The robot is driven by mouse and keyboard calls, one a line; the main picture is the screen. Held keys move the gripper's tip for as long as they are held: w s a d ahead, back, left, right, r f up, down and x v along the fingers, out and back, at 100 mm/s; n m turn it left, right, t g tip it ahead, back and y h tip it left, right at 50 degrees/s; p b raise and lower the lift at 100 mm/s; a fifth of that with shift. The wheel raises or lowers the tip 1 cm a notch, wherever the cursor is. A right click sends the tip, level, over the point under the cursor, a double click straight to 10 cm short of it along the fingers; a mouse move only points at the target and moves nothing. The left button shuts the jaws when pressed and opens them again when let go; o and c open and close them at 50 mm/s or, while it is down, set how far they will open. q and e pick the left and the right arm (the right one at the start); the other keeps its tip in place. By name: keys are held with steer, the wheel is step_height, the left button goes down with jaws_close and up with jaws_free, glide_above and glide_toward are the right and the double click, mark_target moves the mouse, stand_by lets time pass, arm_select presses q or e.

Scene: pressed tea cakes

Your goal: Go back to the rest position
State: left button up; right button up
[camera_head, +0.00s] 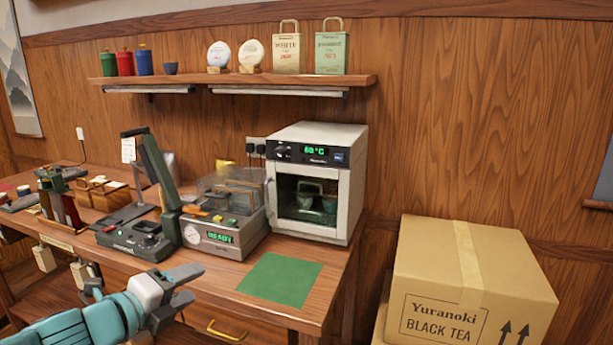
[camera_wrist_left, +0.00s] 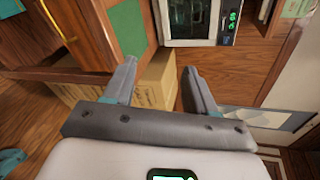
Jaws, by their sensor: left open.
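My left gripper (camera_head: 188,288) is at the front edge of the wooden bench, in front of the drawer and to the left of the green mat. Its jaws are apart and nothing is between them. In the left wrist view, the two fingers of the gripper (camera_wrist_left: 160,85) are spread, with a cardboard box and wood surfaces beyond them. The right gripper does not show in either view.
The green mat (camera_head: 281,279) lies bare on the bench. The white oven (camera_head: 341,210) with a lit display stands behind it. Left of it are the grey machine (camera_head: 226,236) reading READY and a black press (camera_head: 139,238). A cardboard box (camera_head: 443,253) stands at the right.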

arm_select(q)
steer(key=s+d+f+n+g+p, duration=0.2)
steer(key=d+f+n, duration=0.1)
steer(key=f, duration=0.6)
steer(key=s+d+f+n+g+p, duration=0.1)
steer(key=s+d+f+n+g, duration=0.2)
steer(key=f, duration=0.6)
steer(key=s+d+f+n+g+p, duration=0.2)
steer(key=f+n, duration=0.2)
steer(key=f, duration=0.5)
steer(key=s+f+n+g+y, duration=0.1)
steer(key=s+f+n+g, duration=0.2)
steer(key=s+f+n, duration=0.3)
steer(key=s+d+f+n+g+y, duration=0.1)
steer(key=s+f+n+g, duration=0.2)
steer(key=s+f+n, duration=0.4)
steer(key=s+n, duration=0.5)
steer(key=s, duration=0.1)
steer(key=shift+s+n+p, duration=0.2)
steer(key=shift+n+p, duration=0.15)
steer(key=shift+n, duration=0.05)
